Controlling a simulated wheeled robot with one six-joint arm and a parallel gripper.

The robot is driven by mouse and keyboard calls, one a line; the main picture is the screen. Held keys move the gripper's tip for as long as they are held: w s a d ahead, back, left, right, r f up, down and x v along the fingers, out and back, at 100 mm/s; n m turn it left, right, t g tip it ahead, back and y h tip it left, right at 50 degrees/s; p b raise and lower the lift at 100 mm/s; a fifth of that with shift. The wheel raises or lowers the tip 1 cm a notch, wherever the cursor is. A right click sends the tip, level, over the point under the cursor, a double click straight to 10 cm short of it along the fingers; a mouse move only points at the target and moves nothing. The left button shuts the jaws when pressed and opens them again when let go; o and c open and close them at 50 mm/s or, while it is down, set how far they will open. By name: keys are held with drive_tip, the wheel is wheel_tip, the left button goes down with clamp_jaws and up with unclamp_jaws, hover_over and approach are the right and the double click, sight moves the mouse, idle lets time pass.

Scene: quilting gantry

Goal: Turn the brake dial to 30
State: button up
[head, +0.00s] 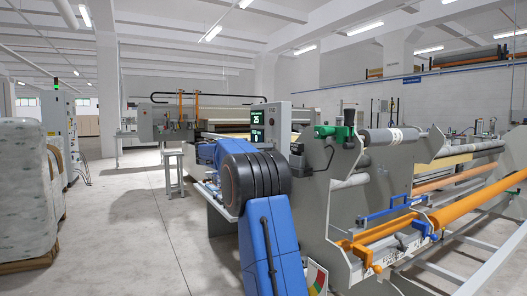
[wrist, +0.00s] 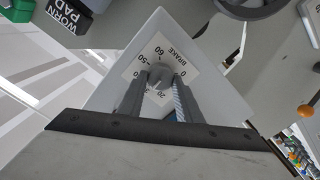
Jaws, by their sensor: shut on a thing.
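The brake dial (wrist: 158,72) is a small grey knob on a white label (wrist: 186,68) marked BRAKE, set on a grey triangular plate. Numbers around it include 0, 20, 50 and 60, upside down in the wrist view; the gripper covers part of the scale. I cannot clearly read where the dial points. My gripper (wrist: 158,80) has one finger on each side of the knob and is shut on it. In the head view the dial and the gripper are not visible.
A WORN PAD box (wrist: 70,14) and a green part are at the upper left of the wrist view. An orange knob (wrist: 305,110) is at the right. In the head view, orange rails (head: 470,212) and a fabric roll (head: 388,137) fill the right. Open floor (head: 125,225) lies left.

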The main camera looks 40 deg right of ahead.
drive_tip(key=shift+f+m, duration=0.1)
drive_tip(key=shift+m, duration=0.4)
drive_tip(key=o, duration=1)
drive_tip(key=shift+o, duration=0.2)
drive_tip(key=shift+a, duration=0.15)
drive_tip(key=v, duration=1.7)
drive_tip(key=shift+a, duration=0.1)
drive_tip(key=shift+s, duration=0.15)
